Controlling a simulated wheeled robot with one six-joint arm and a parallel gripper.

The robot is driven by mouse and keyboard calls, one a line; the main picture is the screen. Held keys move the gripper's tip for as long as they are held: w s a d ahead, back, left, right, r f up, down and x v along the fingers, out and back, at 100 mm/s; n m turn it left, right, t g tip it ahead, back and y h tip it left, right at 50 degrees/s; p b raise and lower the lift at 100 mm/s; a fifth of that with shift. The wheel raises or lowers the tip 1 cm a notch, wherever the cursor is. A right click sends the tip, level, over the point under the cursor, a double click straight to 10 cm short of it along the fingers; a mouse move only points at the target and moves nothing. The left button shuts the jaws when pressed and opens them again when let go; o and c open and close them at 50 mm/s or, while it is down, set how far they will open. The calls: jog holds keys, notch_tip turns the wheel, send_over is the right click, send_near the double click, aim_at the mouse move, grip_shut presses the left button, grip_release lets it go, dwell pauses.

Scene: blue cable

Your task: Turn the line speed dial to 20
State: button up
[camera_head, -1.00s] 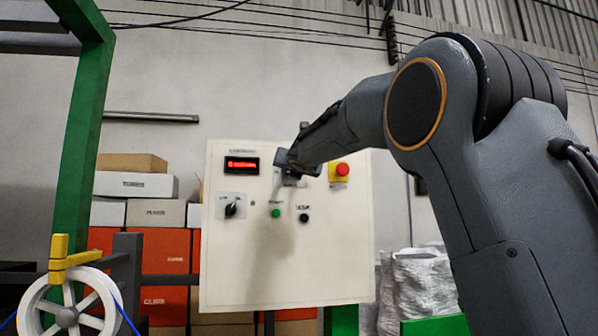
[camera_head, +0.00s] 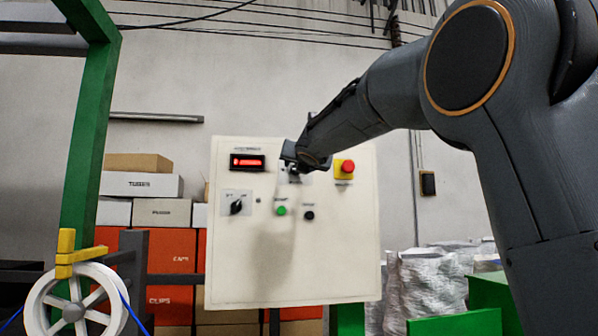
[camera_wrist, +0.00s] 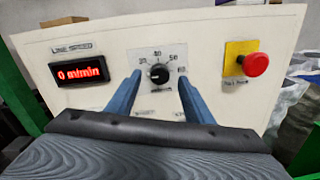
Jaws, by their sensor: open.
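The line speed dial (camera_wrist: 159,74) is a round black knob on a pale scale plate with numbers around it, seen in the wrist view. My gripper (camera_wrist: 158,78) is open, with one blue finger to the left of the knob and one to the right, apart from it in the picture. Whether the fingertips reach the knob's depth I cannot tell. The display (camera_wrist: 80,74) left of the dial reads 0 m/min in red. In the head view my gripper (camera_head: 294,168) is in front of the panel and hides most of the dial.
The cream control panel (camera_head: 330,260) also carries a red emergency button (camera_head: 347,166) on yellow, a green button (camera_head: 281,211), a black button (camera_head: 309,215) and a black selector switch (camera_head: 236,207). A white reel (camera_head: 76,300) with blue cable stands at the left.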

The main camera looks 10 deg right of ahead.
jog(key=shift+s+b, duration=0.3)
jog(key=shift+s, duration=1.65)
jog(key=s+d+f+m+g, duration=0.2)
jog(key=s+f+m+g, duration=0.3)
jog(key=f, duration=0.8)
jog(key=s+d+f+m+g+h, duration=0.15)
jog(key=f+m, duration=0.45)
jog(key=f, duration=0.8)
jog(key=s+d+f+m+g+y, duration=0.1)
jog(key=s+f+m+g, duration=0.4)
jog(key=f, duration=0.8)
jog(key=s+a+f+m+g, duration=0.1)
jog(key=s+f+m+g, duration=0.2)
jog(key=s+f+m, duration=0.5)
jog(key=s+a+f+m+g+y, duration=0.1)
jog(key=s+f+m+g, duration=0.2)
jog(key=s+f+m, duration=0.5)
jog(key=s+f, duration=0.8)
jog(key=s, duration=0.5)
jog(key=shift+s+f+m, duration=0.3)
jog(key=shift+s+m, duration=0.05)
jog(key=shift+m, duration=0.05)
jog(key=shift+g+y, duration=0.25)
jog(key=shift+c, duration=0.4)
